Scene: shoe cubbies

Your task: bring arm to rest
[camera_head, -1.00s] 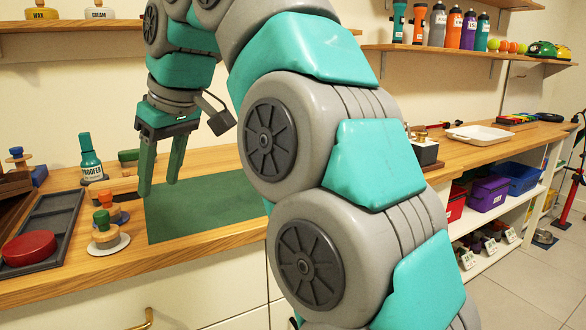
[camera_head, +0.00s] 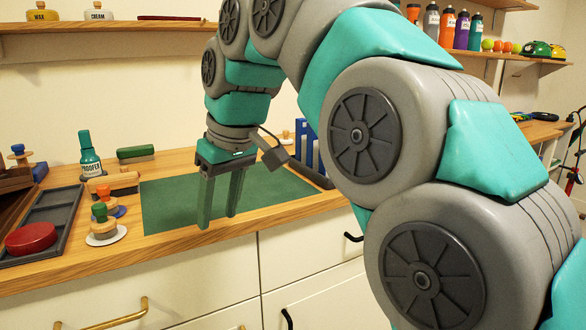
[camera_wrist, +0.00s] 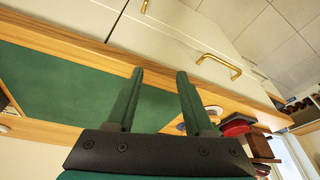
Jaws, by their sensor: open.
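My gripper (camera_head: 219,196) hangs fingers down over the front part of the green mat (camera_head: 170,205) on the wooden counter. Its two green fingers are apart with nothing between them. In the wrist view my gripper (camera_wrist: 160,85) is also open and empty, with the counter's front edge passing behind the fingers. My arm fills the right half of the head view and hides part of the counter and shelves.
Left of the mat stand a proofer bottle (camera_head: 90,158), small stamps (camera_head: 103,222) and a dark tray (camera_head: 62,210) with a red disc (camera_head: 30,238). A blue rack (camera_head: 308,150) stands right of the mat. Drawers (camera_head: 200,285) with handles lie below the counter.

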